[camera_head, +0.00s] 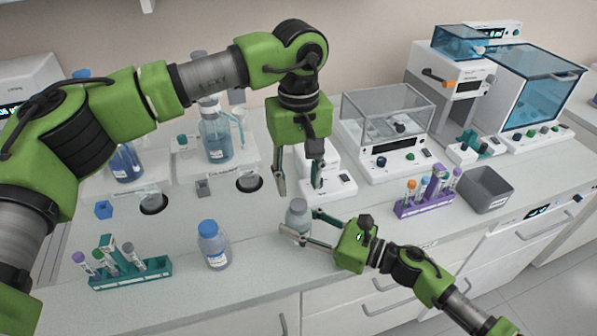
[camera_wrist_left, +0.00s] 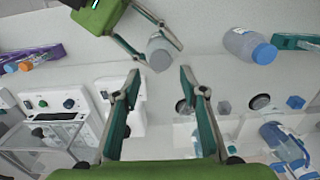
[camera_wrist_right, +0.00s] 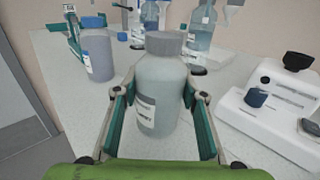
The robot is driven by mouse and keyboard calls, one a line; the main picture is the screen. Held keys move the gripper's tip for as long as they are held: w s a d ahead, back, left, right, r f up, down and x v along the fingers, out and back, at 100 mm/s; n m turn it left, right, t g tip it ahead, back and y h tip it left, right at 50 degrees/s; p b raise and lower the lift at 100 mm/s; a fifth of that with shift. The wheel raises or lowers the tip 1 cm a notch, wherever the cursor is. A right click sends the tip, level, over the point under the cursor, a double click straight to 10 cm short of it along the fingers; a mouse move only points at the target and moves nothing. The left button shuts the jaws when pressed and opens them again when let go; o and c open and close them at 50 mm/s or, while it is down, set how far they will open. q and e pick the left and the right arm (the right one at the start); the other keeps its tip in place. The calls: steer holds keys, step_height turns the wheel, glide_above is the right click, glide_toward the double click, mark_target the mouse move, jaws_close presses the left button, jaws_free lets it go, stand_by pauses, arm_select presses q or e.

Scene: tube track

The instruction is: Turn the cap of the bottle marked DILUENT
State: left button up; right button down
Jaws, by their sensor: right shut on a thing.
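A bottle with a grey cap (camera_head: 298,213) stands near the counter's front edge. My right gripper (camera_head: 300,222) is shut around its body from the front right. In the right wrist view the grey-capped bottle (camera_wrist_right: 159,90) is upright between the fingers; its label is too small to read surely. My left gripper (camera_head: 297,184) points down above this bottle, its fingers apart and empty. In the left wrist view the grey cap (camera_wrist_left: 159,60) shows just beyond the open fingertips. A blue-capped bottle (camera_head: 214,248) stands apart to the left; its label is unreadable.
A green tube rack (camera_head: 130,272) stands at the front left, a purple rack (camera_head: 425,205) at the right beside a grey bin (camera_head: 486,190). Devices and hotplates with blue-liquid flasks (camera_head: 216,138) line the back. The counter between the two bottles is clear.

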mark_target(299, 204)
arm_select(q)
step_height(299, 204, down, 6)
steer(key=shift+f, duration=0.1)
stand_by(0.4)
jaws_close()
